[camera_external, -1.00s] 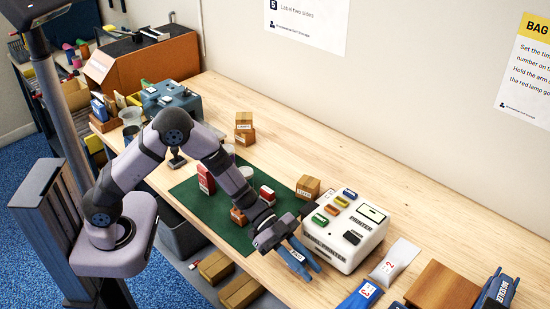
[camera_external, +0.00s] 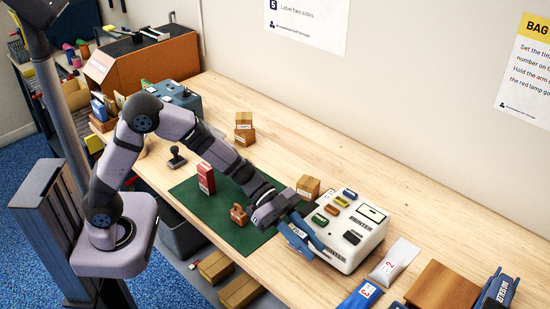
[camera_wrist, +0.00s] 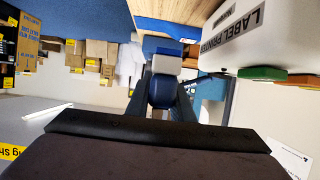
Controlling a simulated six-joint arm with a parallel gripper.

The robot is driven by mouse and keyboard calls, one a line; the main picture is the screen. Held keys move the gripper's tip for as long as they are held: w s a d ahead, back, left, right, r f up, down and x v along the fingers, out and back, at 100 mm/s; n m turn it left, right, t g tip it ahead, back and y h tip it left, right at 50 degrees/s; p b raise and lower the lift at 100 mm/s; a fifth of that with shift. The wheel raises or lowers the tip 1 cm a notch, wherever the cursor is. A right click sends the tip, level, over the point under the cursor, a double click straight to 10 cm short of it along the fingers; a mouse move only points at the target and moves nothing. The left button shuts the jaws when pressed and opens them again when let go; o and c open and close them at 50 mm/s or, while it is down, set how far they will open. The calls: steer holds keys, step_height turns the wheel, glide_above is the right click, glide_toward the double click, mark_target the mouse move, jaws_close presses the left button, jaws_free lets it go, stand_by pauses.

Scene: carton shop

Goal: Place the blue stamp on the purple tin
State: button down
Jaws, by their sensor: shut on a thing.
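My gripper (camera_external: 305,240) is at the front left side of the white label printer, above the table. In the wrist view my gripper (camera_wrist: 163,100) is shut on a blue thing with a grey band, which looks like the blue stamp (camera_wrist: 164,90). In the outside view the stamp cannot be told apart from the bluish fingers. I cannot make out a purple tin in either view; my arm covers part of the green mat and the table behind it.
The label printer (camera_external: 345,238) stands close to my gripper, with several coloured blocks on top. A red box (camera_external: 206,178), a small brown item (camera_external: 238,214) and the green mat (camera_external: 225,235) lie left. A dark stamp-like item (camera_external: 177,157) stands beyond. Small cartons (camera_external: 244,130) stand behind.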

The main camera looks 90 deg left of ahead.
step_height(320, 180, up, 12)
steer(key=s+a+n+t+y+p, duration=0.15)
steer(key=a+n+y, duration=0.25)
steer(key=a, duration=1.2)
steer(key=s+a+n+t+y, duration=0.3)
steer(key=a+y, duration=0.1)
steer(key=a, duration=1.1)
steer(key=s+a+n+g+y+p, duration=0.15)
steer(key=s+a+n+y, duration=0.45)
steer(key=s+a, duration=1.2)
step_height(320, 180, down, 15)
steer(key=w+a, duration=0.1)
steer(key=shift+a+n+y, duration=0.3)
steer(key=shift+a+y, duration=0.05)
steer(key=shift+y, duration=0.05)
steer(key=shift+f, duration=0.2)
